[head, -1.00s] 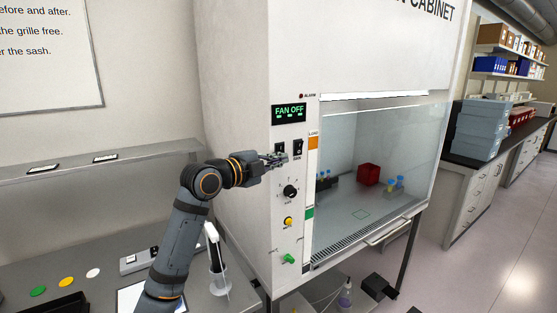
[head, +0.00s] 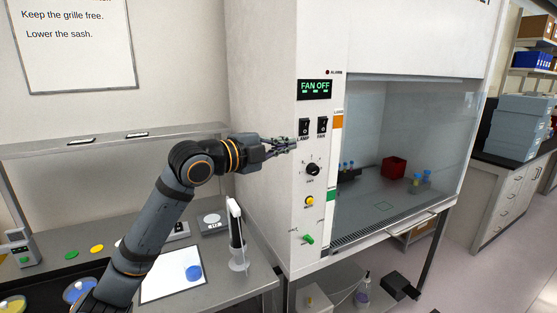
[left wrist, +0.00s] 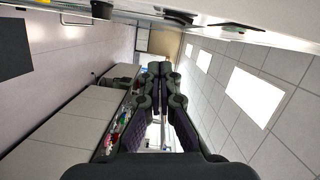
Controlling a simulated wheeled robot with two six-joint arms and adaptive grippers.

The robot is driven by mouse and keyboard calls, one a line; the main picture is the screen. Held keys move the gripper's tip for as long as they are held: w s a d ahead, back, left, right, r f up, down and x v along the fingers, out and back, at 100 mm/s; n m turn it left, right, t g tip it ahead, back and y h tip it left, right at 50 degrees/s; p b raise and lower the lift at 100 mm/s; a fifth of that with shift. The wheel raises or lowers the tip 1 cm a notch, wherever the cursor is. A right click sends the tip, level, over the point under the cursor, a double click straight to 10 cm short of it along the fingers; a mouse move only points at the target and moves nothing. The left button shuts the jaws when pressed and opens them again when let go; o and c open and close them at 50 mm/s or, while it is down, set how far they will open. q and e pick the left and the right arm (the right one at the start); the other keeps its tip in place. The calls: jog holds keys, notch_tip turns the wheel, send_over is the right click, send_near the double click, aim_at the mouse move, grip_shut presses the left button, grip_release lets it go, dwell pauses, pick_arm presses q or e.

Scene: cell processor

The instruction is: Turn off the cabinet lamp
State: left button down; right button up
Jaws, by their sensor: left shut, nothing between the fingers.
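The lamp switch (head: 304,127) is a black rocker labelled LAMP on the cabinet's front panel, under the FAN OFF display (head: 314,89). The fan switch (head: 322,125) is just to its right. My left gripper (head: 283,146) is shut and empty, just below and left of the lamp switch in the head view; I cannot tell whether it touches the panel. Its closed fingers also show in the left wrist view (left wrist: 160,72). The cabinet interior (head: 365,130) looks grey, with no bright strip at its top. My right gripper is not in view.
Below the switches are a black knob (head: 313,170), a yellow button (head: 309,201) and a green valve handle (head: 308,240). The glass sash (head: 440,130) is right of the panel. A bench (head: 255,272) with a pipette stand (head: 238,255) lies below my left arm.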

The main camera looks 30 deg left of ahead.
pick_arm(q)
jog(key=v, duration=0.1)
jog(key=b+v, duration=0.1)
jog(key=shift+s+d+r, duration=0.1)
jog(key=shift+s+d, duration=0.05)
jog(key=shift+s, duration=0.2)
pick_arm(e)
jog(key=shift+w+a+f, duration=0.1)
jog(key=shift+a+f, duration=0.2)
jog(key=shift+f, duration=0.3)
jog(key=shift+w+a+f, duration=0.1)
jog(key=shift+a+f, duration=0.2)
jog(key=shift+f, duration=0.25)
